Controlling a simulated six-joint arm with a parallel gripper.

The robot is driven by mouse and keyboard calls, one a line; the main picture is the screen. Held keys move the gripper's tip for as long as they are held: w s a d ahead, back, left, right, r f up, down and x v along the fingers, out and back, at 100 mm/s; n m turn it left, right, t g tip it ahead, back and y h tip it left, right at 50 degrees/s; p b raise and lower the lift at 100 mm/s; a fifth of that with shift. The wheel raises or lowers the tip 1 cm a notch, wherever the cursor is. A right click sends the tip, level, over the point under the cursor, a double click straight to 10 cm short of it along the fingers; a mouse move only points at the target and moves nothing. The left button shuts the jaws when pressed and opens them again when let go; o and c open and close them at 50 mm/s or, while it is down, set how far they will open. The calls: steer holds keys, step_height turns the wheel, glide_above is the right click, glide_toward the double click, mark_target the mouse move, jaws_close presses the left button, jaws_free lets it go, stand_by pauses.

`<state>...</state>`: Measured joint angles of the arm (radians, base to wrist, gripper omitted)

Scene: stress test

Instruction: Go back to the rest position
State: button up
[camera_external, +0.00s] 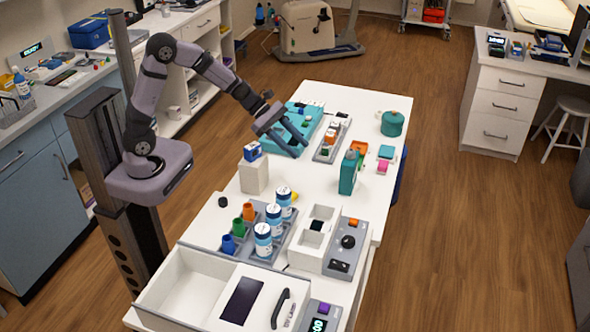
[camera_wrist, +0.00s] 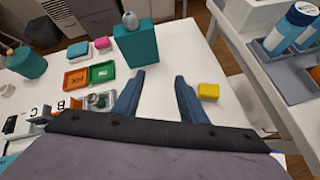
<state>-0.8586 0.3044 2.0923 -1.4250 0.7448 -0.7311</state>
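My gripper (camera_external: 299,146) is at the end of my raised arm, over the far part of the white table near the teal tray (camera_external: 318,109). In the wrist view my gripper (camera_wrist: 158,77) has its two blue fingers spread apart, with only bare white table showing between them. It holds nothing. A yellow block (camera_wrist: 208,91) lies to the right of the fingers in that view. A teal bottle (camera_wrist: 137,47) stands beyond the fingertips. It also shows in the external view (camera_external: 347,175), to the right of my gripper.
A white block (camera_external: 254,177) with a blue box (camera_external: 252,151) on top stands left of my gripper. A teal pot (camera_external: 392,124) stands at the far right. A rack with blue-and-white bottles (camera_external: 263,240) and an open white drawer box (camera_external: 180,297) fill the near end.

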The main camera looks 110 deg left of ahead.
steer(key=d+r+m+g+h+p, duration=0.1)
steer(key=d+r+m, duration=0.15)
steer(key=d, duration=0.25)
steer(key=d+r+m+g+h+p, duration=0.1)
steer(key=d+m+g+p, duration=0.1)
steer(key=d+m, duration=0.3)
steer(key=s+d+f+m+g, duration=0.1)
steer(key=s+d+m+g, duration=0.1)
steer(key=s+d+m, duration=0.3)
steer(key=s+d+f+m+g, duration=0.1)
steer(key=s+d+m+g, duration=0.1)
steer(key=s+d+m, duration=0.2)
steer(key=s+d+f+m+g, duration=0.1)
steer(key=s+d+m+g, duration=0.1)
steer(key=s+d+m, duration=0.3)
steer(key=shift+s+d+f+m+g+p, duration=0.35)
steer(key=shift+d+f+g+p, duration=0.05)
steer(key=shift+d, duration=0.05)
steer(key=s+a+f+m+y, duration=0.1)
steer(key=s+m+y, duration=0.2)
steer(key=s+m, duration=0.3)
steer(key=shift+f+m+g, duration=0.15)
steer(key=shift+m+g, duration=0.15)
steer(key=shift+m, duration=1.2)
steer(key=shift+s, duration=0.1)
